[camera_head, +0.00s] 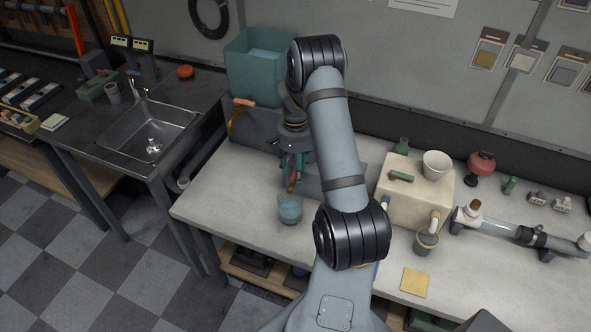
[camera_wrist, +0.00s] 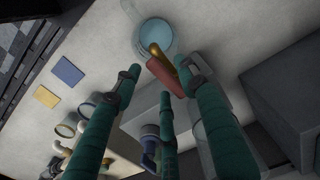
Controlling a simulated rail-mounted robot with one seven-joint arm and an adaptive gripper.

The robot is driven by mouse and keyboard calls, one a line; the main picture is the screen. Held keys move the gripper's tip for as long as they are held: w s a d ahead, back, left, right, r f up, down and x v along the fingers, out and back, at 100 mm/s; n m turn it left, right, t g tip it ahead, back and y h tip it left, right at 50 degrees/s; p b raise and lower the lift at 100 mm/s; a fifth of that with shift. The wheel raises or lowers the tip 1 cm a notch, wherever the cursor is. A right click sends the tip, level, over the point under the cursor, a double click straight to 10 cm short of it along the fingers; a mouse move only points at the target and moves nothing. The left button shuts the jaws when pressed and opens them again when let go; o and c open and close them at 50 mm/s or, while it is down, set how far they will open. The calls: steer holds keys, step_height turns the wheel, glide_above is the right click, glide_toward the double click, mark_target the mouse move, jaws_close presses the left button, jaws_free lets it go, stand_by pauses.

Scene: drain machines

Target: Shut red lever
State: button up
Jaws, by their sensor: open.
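The red lever (camera_wrist: 166,76) sits by a brass spout (camera_wrist: 158,52) in the wrist view. The spout is over a glass jar of pale blue liquid (camera_wrist: 158,36). The jar stands on the bench in the head view (camera_head: 289,209). My gripper (camera_wrist: 165,84) is open, with its teal fingers spread around the lever. The right fingertip is close to the lever; I cannot tell whether it touches. In the head view my gripper (camera_head: 291,172) is just above and behind the jar, and mostly hides the lever and spout.
A teal tank (camera_head: 262,68) stands behind on a grey block, with an orange handle (camera_head: 244,102) and yellow spout at its left. To the right are a cream box (camera_head: 415,205), a grey cup (camera_head: 426,242) and a clear tube (camera_head: 505,228). The bench front left is clear.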

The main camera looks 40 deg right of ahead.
steer(key=shift+c, duration=0.4)
jaws_close()
steer(key=shift+d, duration=0.1)
steer(key=shift+s+d+n+b, duration=0.1)
steer(key=shift+d+n+b, duration=0.5)
steer(key=shift+n, duration=2.25)
steer(key=shift+s+d+n+b, duration=0.15)
steer(key=shift+d+n, duration=1)
steer(key=shift+n, duration=1.65)
steer(key=shift+s+d+n+b, duration=0.1)
steer(key=shift+d+n+b, duration=0.5)
steer(key=shift+n, duration=2.25)
steer(key=shift+d+p, duration=0.25)
steer(key=shift+p, duration=0.05)
jaws_free()
